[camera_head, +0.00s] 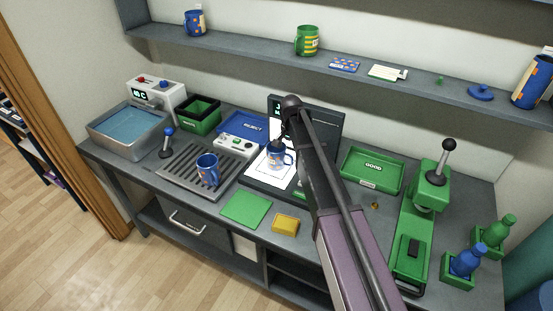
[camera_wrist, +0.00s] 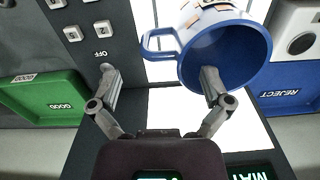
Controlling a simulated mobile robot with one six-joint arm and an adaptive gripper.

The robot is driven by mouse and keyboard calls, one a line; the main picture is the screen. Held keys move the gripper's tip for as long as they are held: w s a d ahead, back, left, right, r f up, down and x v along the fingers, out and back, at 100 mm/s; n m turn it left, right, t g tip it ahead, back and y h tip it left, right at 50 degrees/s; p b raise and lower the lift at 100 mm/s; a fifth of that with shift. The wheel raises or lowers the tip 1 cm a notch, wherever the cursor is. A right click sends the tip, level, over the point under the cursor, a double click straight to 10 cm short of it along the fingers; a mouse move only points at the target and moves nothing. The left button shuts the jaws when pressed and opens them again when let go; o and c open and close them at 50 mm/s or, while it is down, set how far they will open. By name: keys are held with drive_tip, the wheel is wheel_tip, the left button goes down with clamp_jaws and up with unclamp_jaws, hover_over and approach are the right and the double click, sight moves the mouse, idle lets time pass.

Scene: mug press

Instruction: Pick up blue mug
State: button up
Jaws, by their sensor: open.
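My gripper (camera_wrist: 160,80) is open; one finger overlaps the mug's opening and the other is beyond the handle's side. I cannot tell whether that finger is inside the mug or above it. In the head view my arm partly hides the gripper just above this mug. A blue patterned mug (camera_head: 208,170) stands on the grey slatted rack, and another blue mug (camera_head: 195,22) is on the shelf.
The blue REJECT tray (camera_head: 238,127) and green GOOD tray (camera_head: 371,170) flank the panel. A green lever press (camera_head: 430,190) stands at the right. A green mat (camera_head: 246,207) and yellow block (camera_head: 285,224) lie in front. A shelf (camera_head: 250,50) runs above.

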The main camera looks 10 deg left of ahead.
drive_tip(key=shift+f, duration=0.1)
drive_tip(key=shift+s+f+b, duration=0.2)
drive_tip(key=shift+f+b, duration=2.35)
drive_tip(key=shift+b, duration=0.05)
clamp_jaws()
